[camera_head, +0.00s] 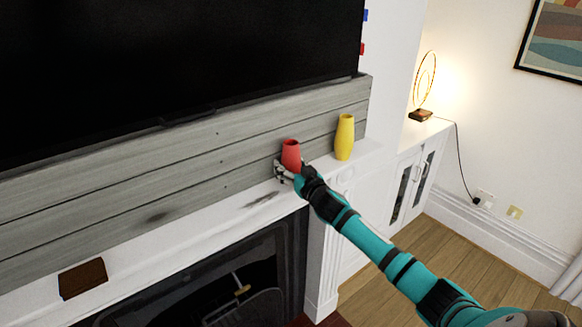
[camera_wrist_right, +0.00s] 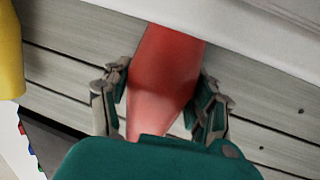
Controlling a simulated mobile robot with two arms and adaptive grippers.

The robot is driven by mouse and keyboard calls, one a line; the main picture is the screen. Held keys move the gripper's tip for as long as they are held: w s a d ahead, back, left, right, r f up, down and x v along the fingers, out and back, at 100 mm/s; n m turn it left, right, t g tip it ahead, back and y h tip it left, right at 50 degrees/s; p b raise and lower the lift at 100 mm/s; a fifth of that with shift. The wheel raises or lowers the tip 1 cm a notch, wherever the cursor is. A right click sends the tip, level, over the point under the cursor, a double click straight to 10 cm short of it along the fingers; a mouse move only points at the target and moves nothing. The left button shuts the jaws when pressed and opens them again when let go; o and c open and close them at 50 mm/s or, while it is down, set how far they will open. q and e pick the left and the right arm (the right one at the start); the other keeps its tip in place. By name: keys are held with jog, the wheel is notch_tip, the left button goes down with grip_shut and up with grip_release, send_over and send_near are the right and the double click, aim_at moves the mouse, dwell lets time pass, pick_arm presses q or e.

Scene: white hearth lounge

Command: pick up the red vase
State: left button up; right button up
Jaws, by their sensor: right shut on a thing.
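The red vase (camera_head: 291,154) stands at the mantel shelf in front of the grey wood panelling, and it appears upright in the head view. My right gripper (camera_head: 286,170) is at its lower part, shut on it. In the right wrist view the red vase (camera_wrist_right: 163,80) fills the middle, with a finger of my right gripper (camera_wrist_right: 160,105) on each side. Whether the vase's base touches the shelf is hard to tell, as the gripper hides it. My left gripper is not in view.
A yellow vase (camera_head: 344,137) stands just right of the red one on the white mantel (camera_head: 225,208). A dark brown box (camera_head: 82,279) sits at the mantel's left. A large black television (camera_head: 170,70) hangs above. A lit lamp (camera_head: 424,88) stands on the white cabinet at right.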

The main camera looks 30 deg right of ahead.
jog(key=shift+c, duration=0.8)
jog(key=shift+r, duration=0.1)
